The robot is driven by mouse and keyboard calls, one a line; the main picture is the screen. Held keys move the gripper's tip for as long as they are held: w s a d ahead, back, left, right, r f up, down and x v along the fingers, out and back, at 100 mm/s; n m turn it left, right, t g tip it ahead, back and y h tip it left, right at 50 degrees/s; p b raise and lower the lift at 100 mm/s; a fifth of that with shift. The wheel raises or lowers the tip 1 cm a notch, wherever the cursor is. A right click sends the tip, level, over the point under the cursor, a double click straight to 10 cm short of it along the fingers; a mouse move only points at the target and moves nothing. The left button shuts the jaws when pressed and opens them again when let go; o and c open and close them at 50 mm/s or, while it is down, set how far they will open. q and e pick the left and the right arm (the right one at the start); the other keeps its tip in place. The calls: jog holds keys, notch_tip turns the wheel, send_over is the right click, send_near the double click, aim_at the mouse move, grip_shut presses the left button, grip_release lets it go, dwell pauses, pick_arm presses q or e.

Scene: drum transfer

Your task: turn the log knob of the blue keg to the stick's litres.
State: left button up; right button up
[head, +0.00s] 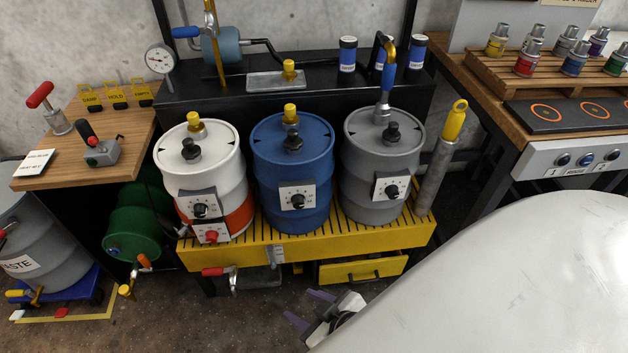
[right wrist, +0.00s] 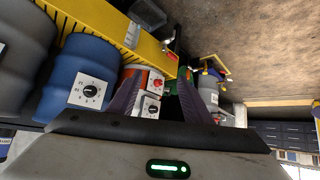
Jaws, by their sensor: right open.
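The blue keg (head: 290,165) stands upright in the middle of the yellow slatted stand. A pale dial plate with a black log knob (head: 297,201) is on its front; the scale is too small to read. In the right wrist view the blue keg (right wrist: 72,62) is at the left, with its knob (right wrist: 91,90). A grey stick-like tube with a yellow looped handle (head: 455,118) leans at the stand's right end; no litre reading is legible. My right gripper (head: 309,309) is open and empty, low in front of the stand and apart from the keg. My left gripper is out of view.
A white-and-orange keg (head: 232,170) and a grey keg (head: 362,150) flank the blue one, each with a dial. The yellow stand (head: 330,240) has a red-handled lever (head: 218,271) and a yellow drawer (head: 362,270) below. My large pale body part covers the lower right.

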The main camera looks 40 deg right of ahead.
jog(key=w+d+f+t+h+b, duration=0.2)
jog(key=w+d+f+b, duration=0.1)
jog(key=w+f+b, duration=0.3)
jog(key=m+t+h+b, duration=0.55)
jog(key=h+b, duration=0.25)
jog(key=b, duration=0.9)
send_near(299, 206)
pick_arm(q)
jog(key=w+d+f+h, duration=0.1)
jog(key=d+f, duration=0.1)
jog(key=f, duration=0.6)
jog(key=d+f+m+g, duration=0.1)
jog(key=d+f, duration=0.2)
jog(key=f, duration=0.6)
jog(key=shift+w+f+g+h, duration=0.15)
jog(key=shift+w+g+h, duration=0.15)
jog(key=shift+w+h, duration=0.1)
pick_arm(e)
jog(key=shift+g, duration=0.45)
jog(key=x, duration=0.8)
jog(key=shift+r, duration=0.25)
jog(key=c, duration=1.1)
jog(key=shift+o, duration=0.2)
